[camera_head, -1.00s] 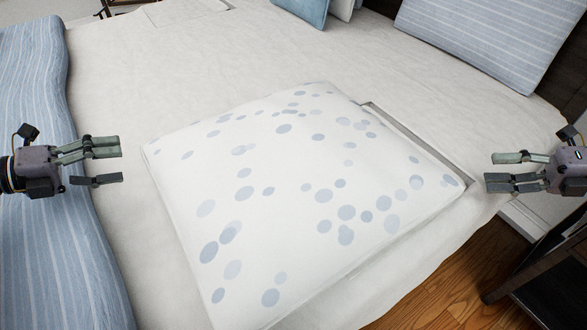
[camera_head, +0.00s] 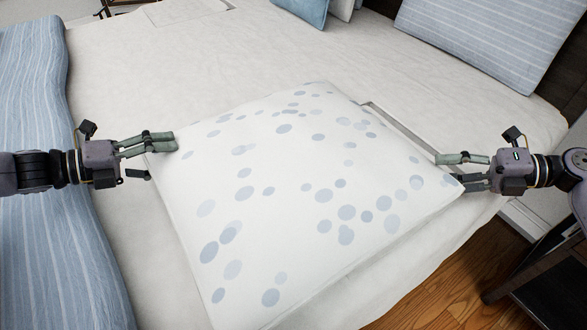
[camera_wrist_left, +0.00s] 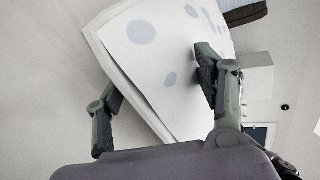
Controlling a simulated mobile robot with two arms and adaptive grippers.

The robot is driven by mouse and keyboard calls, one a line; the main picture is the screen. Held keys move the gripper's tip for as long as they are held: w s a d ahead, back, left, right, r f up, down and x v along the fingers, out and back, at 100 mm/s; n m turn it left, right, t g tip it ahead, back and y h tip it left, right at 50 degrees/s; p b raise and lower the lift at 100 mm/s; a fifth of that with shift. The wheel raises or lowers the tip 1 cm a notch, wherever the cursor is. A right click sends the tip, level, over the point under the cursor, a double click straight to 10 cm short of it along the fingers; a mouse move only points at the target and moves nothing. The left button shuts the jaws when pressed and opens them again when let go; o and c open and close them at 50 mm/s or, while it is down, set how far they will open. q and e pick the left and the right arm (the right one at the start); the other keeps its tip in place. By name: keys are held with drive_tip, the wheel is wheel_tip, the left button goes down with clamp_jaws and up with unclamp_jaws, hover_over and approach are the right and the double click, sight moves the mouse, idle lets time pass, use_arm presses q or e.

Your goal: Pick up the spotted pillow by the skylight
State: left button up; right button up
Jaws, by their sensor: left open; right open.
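The spotted pillow (camera_head: 290,200) is white with grey-blue dots and lies flat on the bed. In the head view my left gripper (camera_head: 160,158) is open at the pillow's left corner, with its upper finger over the edge. In the left wrist view the pillow (camera_wrist_left: 155,65) has its corner between the two open fingers of the left gripper (camera_wrist_left: 160,95). My right gripper (camera_head: 448,168) is open at the pillow's right corner. One finger is above the corner and the other is partly hidden behind it. Contact cannot be told.
The cream bed (camera_head: 200,65) is clear behind the pillow. A striped blue blanket (camera_head: 50,260) lies at the left. A striped blue pillow (camera_head: 490,35) and a small blue cushion (camera_head: 303,10) lie at the back. A dark piece of furniture (camera_head: 545,270) stands at the lower right above the wooden floor (camera_head: 450,290).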

use_arm(q)
drive_tip(key=shift+x, duration=0.9)
use_arm(e)
drive_tip(key=shift+x, duration=0.85)
use_arm(q)
drive_tip(key=shift+c, duration=0.3)
use_arm(e)
drive_tip(key=shift+c, duration=0.3)
use_arm(q)
drive_tip(key=c, duration=1)
use_arm(e)
drive_tip(key=c, duration=1)
use_arm(q)
clamp_jaws()
use_arm(e)
clamp_jaws()
drive_tip(key=shift+r, duration=0.1)
